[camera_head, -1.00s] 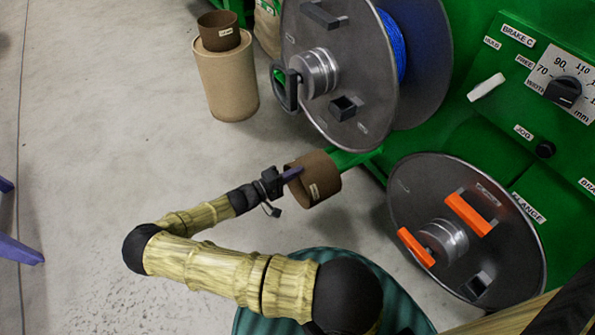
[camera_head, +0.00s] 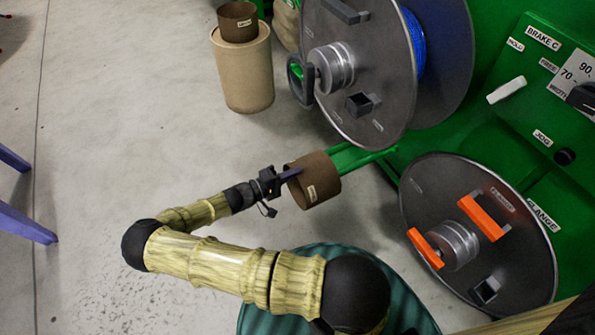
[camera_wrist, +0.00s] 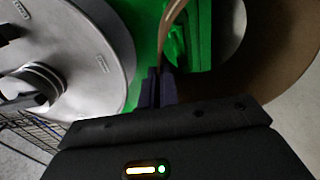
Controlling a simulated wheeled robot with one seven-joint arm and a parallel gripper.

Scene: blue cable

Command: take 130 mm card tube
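A brown card tube (camera_head: 322,181) with a small white label is held in the air at the end of my arm, in front of a green bar. My gripper (camera_head: 292,174) is at the tube's left rim, its purple fingers closed on the tube wall. In the wrist view the fingers (camera_wrist: 158,84) pinch the thin edge of the card tube (camera_wrist: 240,85), whose curved wall fills the upper right. The label's text is too small to read. Another brown tube (camera_head: 237,22) stands on a wider tan cylinder (camera_head: 243,75) at the upper left.
A large reel flange (camera_head: 365,90) with blue cable (camera_head: 412,45) stands above the held tube. A loose flange (camera_head: 480,270) with orange handles leans at the lower right. A green control panel (camera_head: 540,100) is at right. Open floor (camera_head: 120,130) lies at left.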

